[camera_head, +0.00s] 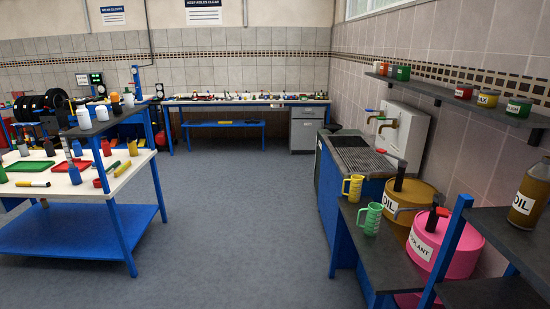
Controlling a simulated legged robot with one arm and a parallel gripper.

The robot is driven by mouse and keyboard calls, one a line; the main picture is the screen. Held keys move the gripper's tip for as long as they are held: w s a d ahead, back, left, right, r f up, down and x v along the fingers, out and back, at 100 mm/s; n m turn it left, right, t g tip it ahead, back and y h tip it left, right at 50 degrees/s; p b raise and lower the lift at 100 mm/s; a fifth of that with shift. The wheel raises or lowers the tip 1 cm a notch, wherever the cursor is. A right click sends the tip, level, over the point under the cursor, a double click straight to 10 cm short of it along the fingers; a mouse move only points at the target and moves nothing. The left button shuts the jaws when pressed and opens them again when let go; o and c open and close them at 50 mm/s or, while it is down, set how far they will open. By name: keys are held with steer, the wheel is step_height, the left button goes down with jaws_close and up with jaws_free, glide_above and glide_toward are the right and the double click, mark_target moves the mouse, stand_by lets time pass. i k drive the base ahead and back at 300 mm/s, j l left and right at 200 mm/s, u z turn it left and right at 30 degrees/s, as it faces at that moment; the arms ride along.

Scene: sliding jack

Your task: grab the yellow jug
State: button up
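The yellow jug (353,187) stands upright on the dark top of a blue-legged bench (386,254) at the right. It is near the bench's far end, close to the sink unit. Its handle side faces left. A green jug (371,218) stands just in front of it and to its right, a little nearer to me. My gripper does not show in this view.
A yellow oil drum (415,203) and a pink coolant drum (446,249) stand right of the jugs. A dark shelf with an oil bottle (530,196) is at the near right. A cluttered table (118,181) is at left. The middle floor (230,220) is clear.

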mark_target(352, 189)
steer(key=i+j+u, duration=0.2)
steer(key=i, duration=1.6)
steer(key=i+j+z, duration=0.1)
steer(key=i+z, duration=0.25)
steer(key=i, duration=0.25)
steer(key=i+j+z, duration=0.3)
steer(key=i, duration=0.25)
steer(key=i+j+z, duration=0.35)
steer(key=i, duration=0.15)
